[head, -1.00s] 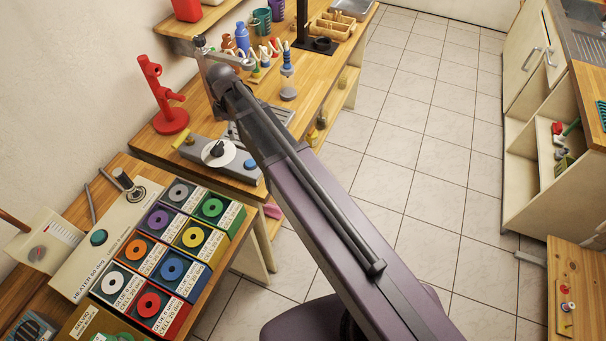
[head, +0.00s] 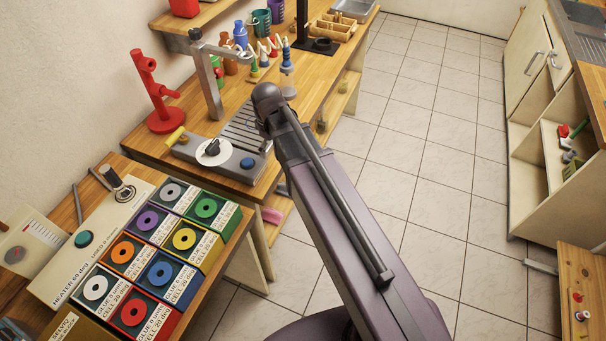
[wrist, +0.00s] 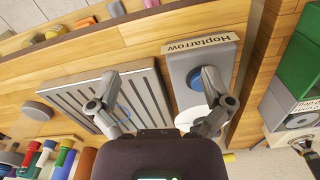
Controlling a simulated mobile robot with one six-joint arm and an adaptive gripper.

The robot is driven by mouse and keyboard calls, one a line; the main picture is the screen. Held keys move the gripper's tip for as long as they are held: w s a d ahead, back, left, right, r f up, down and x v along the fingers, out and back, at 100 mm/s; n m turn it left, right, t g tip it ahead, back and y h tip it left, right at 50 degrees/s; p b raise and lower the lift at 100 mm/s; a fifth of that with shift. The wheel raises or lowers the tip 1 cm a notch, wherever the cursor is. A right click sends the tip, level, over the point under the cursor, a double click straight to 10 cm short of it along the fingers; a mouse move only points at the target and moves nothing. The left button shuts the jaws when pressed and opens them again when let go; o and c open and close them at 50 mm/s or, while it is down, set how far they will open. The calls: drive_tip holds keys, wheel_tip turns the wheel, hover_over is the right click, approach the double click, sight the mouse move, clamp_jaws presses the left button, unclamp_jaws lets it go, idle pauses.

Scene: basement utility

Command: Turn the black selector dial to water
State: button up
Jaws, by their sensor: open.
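The black selector dial (head: 212,147) is a black knob on a white disc, on top of a grey machine (head: 187,152) on the wooden bench. In the wrist view the white disc (wrist: 189,117) shows only in part behind my right finger, and the knob is hidden. The machine's blue button (head: 247,163) also shows in the wrist view (wrist: 194,77). My gripper (wrist: 160,75) is open and empty, fingers spread above the machine's edge and the slotted tray (wrist: 70,98). I cannot tell its height. In the head view my arm hides the gripper.
A grey metal post with a side arm (head: 212,85) rises behind the machine. A red stand (head: 160,95) is at its left, bottles (head: 240,35) farther back. Coloured glue boxes (head: 165,275) and a heater box (head: 90,240) are in front.

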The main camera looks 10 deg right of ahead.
drive_tip(key=s+d+f+m+b, duration=0.5)
drive_tip(key=s+d+f+m, duration=0.1)
drive_tip(key=d, duration=0.2)
drive_tip(key=shift+b, duration=0.3)
drive_tip(key=shift+f, duration=0.1)
drive_tip(key=s+d+m, duration=0.2)
drive_tip(key=s+d, duration=0.1)
drive_tip(key=shift+s+d+m, duration=0.1)
drive_tip(key=shift+s+m, duration=0.05)
drive_tip(key=shift+m, duration=0.15)
